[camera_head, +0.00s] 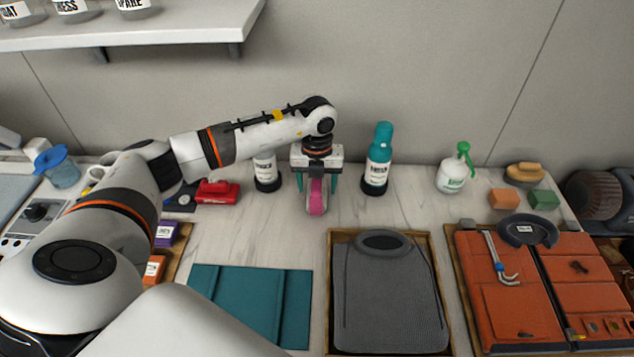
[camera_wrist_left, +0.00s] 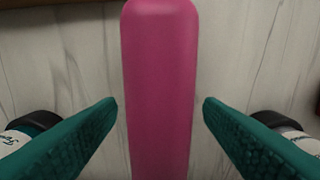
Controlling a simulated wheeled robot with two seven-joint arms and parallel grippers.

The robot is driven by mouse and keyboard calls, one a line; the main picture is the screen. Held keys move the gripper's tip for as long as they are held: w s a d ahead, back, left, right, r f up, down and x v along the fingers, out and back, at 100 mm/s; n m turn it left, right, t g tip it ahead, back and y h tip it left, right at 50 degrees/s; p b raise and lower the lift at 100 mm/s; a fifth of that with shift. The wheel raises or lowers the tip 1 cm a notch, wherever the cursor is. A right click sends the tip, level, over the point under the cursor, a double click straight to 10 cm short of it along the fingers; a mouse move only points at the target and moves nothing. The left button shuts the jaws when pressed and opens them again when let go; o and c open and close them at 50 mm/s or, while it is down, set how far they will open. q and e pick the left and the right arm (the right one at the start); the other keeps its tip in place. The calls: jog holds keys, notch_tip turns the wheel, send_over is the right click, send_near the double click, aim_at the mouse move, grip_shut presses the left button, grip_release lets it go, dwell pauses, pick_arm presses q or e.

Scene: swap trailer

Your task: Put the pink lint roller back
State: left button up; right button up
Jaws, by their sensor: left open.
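The pink lint roller (camera_head: 317,198) is at the back of the counter, between a black-and-white bottle and a teal bottle. My left gripper (camera_head: 317,188) is right at it, pointing down with one teal finger on each side. In the left wrist view the pink handle (camera_wrist_left: 160,90) runs down the middle between the open fingers of my left gripper (camera_wrist_left: 160,115). A gap shows on both sides, so neither finger touches it. The roller's far end is partly hidden by the gripper. My right gripper is not in view.
A teal bottle (camera_head: 377,160) stands close right, a labelled bottle (camera_head: 266,172) close left. A white spray bottle (camera_head: 455,170) is further right. In front lie a teal folded mat (camera_head: 252,303), a grey bag in a tray (camera_head: 388,295) and an orange case (camera_head: 505,300). A shelf (camera_head: 130,27) hangs upper left.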

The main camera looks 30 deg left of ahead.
pick_arm(q)
notch_tip(320, 180, up, 11)
jog(key=shift+f+b, duration=0.1)
jog(key=shift+b, duration=1.05)
jog(key=shift+r, duration=0.6)
